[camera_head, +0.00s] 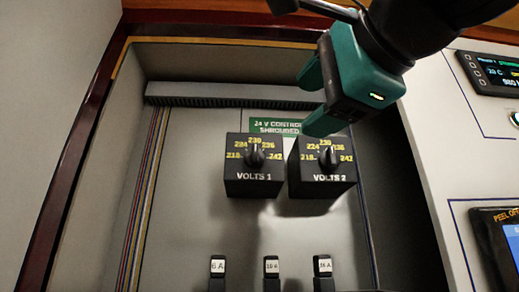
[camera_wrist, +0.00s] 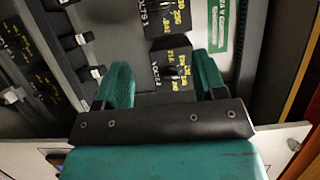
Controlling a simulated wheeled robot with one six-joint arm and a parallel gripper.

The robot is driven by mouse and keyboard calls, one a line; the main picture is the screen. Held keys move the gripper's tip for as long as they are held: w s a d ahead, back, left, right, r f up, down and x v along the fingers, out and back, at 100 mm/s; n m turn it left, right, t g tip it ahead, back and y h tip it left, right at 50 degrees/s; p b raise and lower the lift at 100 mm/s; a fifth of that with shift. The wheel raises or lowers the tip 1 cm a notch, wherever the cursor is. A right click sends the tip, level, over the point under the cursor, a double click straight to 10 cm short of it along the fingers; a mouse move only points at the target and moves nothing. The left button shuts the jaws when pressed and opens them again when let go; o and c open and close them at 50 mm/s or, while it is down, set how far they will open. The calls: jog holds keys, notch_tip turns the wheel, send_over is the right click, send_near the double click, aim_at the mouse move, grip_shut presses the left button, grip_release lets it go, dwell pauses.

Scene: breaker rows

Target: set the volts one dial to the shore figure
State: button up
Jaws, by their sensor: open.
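The volts one dial (camera_head: 255,155) is a black knob on a black box labelled VOLTS 1, with yellow figures 218, 224, 230, 236 and 242. Its pointer looks roughly upright, near 230. The matching VOLTS 2 dial (camera_head: 327,155) sits to its right. My teal gripper (camera_head: 317,97) is open and empty, above and in front of VOLTS 2, up and right of VOLTS 1. In the wrist view, the VOLTS 2 box (camera_wrist: 172,72) shows between my fingers (camera_wrist: 165,80), and the VOLTS 1 box (camera_wrist: 165,18) lies beyond it at the top. I cannot read a shore figure.
A green label (camera_head: 270,125) is behind the dials, partly hidden. Several breakers (camera_head: 271,266) stand below. A coloured wire bundle (camera_head: 145,190) runs down the left. A small screen (camera_head: 495,72) and a lower display (camera_head: 497,235) are on the right panel. The recess walls bound both sides.

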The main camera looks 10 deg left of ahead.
aim_at(258, 153)
jog(key=p+x, duration=0.6)
jog(key=x, duration=0.9)
jog(key=shift+r+p, duration=0.1)
jog(key=shift+p, duration=0.25)
jog(key=shift+w+a, duration=0.3)
jog(key=shift+w, duration=0.15)
jog(key=shift+f, duration=0.2)
jog(key=c, duration=0.9)
